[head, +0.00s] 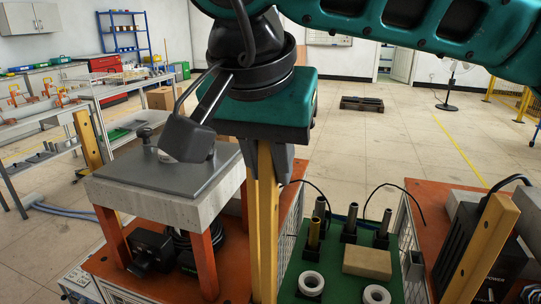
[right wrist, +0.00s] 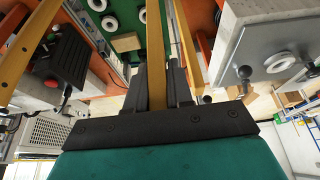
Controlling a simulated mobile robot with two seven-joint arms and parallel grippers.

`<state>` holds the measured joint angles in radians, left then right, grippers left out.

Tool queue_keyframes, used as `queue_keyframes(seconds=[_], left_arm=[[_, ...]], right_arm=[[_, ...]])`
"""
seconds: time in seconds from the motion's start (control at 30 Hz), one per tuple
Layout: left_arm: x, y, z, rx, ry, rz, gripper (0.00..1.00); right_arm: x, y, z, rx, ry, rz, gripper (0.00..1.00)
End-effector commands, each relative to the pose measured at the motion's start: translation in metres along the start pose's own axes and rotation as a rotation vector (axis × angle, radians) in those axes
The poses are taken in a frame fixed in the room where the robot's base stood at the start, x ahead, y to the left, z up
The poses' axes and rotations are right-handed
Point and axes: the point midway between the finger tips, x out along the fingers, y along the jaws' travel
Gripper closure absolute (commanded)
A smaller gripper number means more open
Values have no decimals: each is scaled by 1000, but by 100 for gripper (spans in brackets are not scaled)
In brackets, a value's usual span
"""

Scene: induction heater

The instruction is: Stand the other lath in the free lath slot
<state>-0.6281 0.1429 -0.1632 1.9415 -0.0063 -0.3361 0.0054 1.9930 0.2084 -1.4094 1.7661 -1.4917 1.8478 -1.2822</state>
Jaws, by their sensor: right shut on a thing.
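My right gripper (head: 272,163) is in the middle of the head view, pointing down. It is shut on a pale wooden lath (head: 267,215), which hangs upright below it. The right wrist view shows the gripper (right wrist: 161,75) with this lath (right wrist: 155,45) between its fingers. A second upright lath (right wrist: 188,45) stands close beside it there; in the head view the two nearly overlap. Another lath (head: 483,252) leans at the right of the head view. The lower end of the held lath is cut off by the frame, and I cannot make out the slot. My left gripper is not in view.
A grey-topped block on orange legs (head: 165,172) stands just left of the held lath. A green board (head: 335,240) at right holds dark sockets with metal rods, white rings (head: 311,281) and a tan block (head: 367,263). A black device (head: 480,245) and cables stand farther right.

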Motion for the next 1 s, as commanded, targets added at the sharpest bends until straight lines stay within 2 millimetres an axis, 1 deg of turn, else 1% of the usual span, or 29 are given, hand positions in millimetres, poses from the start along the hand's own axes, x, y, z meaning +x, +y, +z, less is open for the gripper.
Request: queue_keyframes(seconds=[1.0], left_arm=[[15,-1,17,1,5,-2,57]], right_arm=[[30,0,12,0,0,0,100]])
